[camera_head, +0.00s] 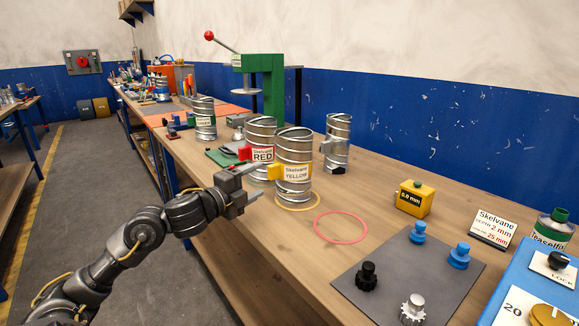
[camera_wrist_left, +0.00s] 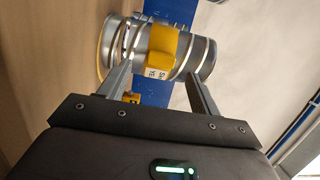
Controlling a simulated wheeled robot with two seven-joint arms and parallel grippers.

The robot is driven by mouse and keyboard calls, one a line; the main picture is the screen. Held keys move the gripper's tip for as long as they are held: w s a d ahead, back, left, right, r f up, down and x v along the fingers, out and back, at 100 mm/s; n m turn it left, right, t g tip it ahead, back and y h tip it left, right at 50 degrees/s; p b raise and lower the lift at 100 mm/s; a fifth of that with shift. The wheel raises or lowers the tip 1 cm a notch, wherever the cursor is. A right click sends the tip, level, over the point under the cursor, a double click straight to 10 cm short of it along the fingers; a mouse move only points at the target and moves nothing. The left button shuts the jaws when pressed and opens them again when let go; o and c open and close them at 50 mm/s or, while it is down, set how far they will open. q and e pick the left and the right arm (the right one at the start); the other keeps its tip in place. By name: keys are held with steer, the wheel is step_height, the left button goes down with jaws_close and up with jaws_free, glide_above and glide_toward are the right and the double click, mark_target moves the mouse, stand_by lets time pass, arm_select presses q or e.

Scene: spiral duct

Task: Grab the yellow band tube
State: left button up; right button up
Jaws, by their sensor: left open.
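The yellow band tube (camera_head: 293,160) is a silver spiral metal duct with a "Skelvane YELLOW" label, standing upright on the bench inside a yellow ring (camera_head: 298,200). In the left wrist view the tube (camera_wrist_left: 197,57) lies sideways across the picture, with a yellow piece (camera_wrist_left: 163,45) on its side. My left gripper (camera_head: 250,184) is open just left of the tube in the head view. In the wrist view its two fingers (camera_wrist_left: 155,88) point at the tube; nothing is clearly held. Whether the fingertips touch the tube cannot be told. My right gripper is not in view.
The RED-labelled tube (camera_head: 261,140) stands close behind-left, and another tube (camera_head: 337,142) stands behind-right. A red ring (camera_head: 341,227) lies empty on the bench (camera_head: 255,235). A dark plate (camera_head: 375,285) with knobs and a yellow box (camera_head: 414,199) are further right.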

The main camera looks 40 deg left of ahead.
mark_target(269, 173)
arm_select(q)
steer(key=shift+w, duration=0.25)
steer(key=w, duration=0.4)
steer(key=shift+d+r+p, duration=0.15)
steer(key=shift+d+p, duration=0.1)
steer(key=shift+p, duration=0.1)
steer(key=shift+w, duration=0.35)
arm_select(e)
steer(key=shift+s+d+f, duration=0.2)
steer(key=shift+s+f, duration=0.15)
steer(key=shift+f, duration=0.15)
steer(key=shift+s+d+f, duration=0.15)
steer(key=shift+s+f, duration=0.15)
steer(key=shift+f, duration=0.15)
arm_select(q)
steer(key=c, duration=1.1)
steer(key=shift+c, duration=0.9)
